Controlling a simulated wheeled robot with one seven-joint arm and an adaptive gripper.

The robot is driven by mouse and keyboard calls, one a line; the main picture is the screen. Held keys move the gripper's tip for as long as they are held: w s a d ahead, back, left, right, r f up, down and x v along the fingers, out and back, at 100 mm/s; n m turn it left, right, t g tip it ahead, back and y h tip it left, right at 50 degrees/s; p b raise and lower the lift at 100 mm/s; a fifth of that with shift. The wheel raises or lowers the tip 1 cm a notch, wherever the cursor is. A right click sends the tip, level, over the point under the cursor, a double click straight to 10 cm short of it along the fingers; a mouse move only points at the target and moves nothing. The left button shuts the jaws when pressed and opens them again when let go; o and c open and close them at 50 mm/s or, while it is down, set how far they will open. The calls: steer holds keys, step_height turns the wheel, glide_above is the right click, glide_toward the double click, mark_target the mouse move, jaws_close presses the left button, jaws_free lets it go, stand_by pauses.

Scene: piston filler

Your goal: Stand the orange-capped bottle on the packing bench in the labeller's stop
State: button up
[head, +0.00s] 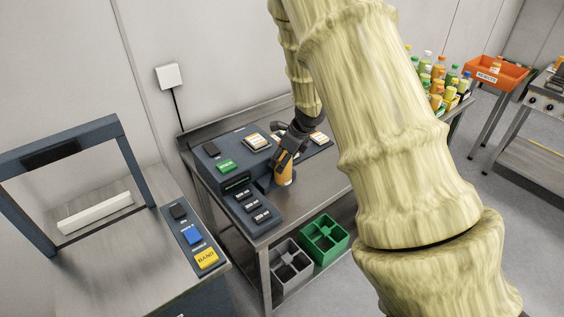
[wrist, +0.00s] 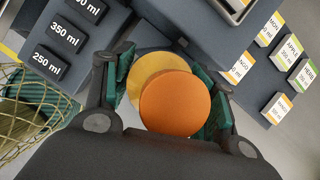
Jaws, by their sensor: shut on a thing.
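The orange-capped bottle (wrist: 175,103) is between the fingers of my gripper (wrist: 165,98) in the wrist view, seen from above with its orange cap nearest the camera. My gripper is shut on it, with a green-padded finger at each side. In the head view the bottle (head: 284,174) shows below my gripper (head: 284,158), close to upright at the labeller (head: 240,160). The labeller is a dark blue unit with a green button and several size keys. The bottle's base and the stop are hidden or too small, so I cannot tell whether it touches the stop.
Size keys (wrist: 65,37) and flavour label cards (wrist: 290,60) flank the bottle. A grey crate (head: 290,265) and a green crate (head: 325,238) sit under the bench. A banding frame (head: 120,140) stands left. Several bottles (head: 437,82) and an orange bin (head: 497,72) are at back right.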

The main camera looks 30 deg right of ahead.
steer(key=shift+w, duration=0.2)
steer(key=shift+f+p, duration=0.75)
steer(key=shift+f, duration=1)
steer(key=shift+f, duration=0.15)
steer(key=o, duration=1.3)
steer(key=shift+o, duration=0.2)
